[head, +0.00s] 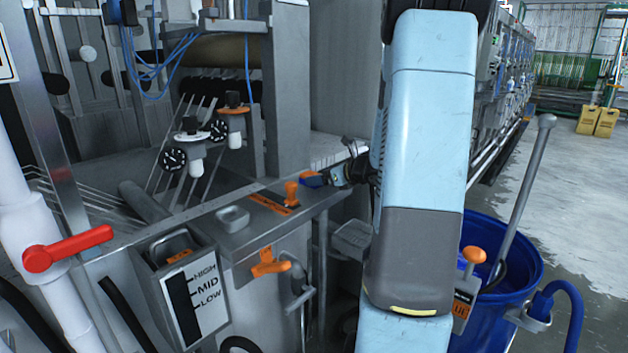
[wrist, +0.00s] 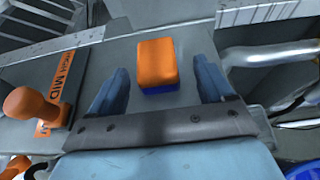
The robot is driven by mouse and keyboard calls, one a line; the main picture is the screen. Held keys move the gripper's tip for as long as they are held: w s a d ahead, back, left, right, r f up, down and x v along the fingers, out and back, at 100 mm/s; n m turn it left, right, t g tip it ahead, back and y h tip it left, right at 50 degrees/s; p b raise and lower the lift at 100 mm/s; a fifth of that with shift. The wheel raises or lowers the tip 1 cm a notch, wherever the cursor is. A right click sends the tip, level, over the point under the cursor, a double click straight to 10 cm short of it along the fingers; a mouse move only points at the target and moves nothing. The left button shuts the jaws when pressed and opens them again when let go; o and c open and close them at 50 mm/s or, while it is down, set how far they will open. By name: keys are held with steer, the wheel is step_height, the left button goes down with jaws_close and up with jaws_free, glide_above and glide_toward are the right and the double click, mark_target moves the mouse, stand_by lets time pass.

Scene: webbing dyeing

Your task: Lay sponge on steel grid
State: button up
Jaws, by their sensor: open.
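The sponge (wrist: 157,65) is an orange block with a blue lower layer, on a flat grey steel surface in the wrist view. My gripper (wrist: 160,68) is open, with one blue finger on each side of the sponge and visible gaps between. In the head view my gripper (head: 318,179) is at the right end of the machine's steel ledge, and the sponge is mostly hidden there. A slatted steel piece (wrist: 262,11) shows at the top right of the wrist view. I cannot tell whether these are the steel grid.
An orange knob (wrist: 30,104) stands left of my fingers beside an orange label. A shallow steel dish (head: 232,218) sits on the ledge. A bent metal pipe (wrist: 268,54) runs to the right. A blue bucket (head: 515,262) with a tool stands at the right. Open floor lies beyond.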

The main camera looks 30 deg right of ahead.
mark_target(311, 174)
steer(key=x, duration=0.4)
steer(key=shift+w+a, duration=0.25)
steer(key=shift+w, duration=0.05)
steer(key=c, duration=1.1)
steer(key=shift+r, duration=0.1)
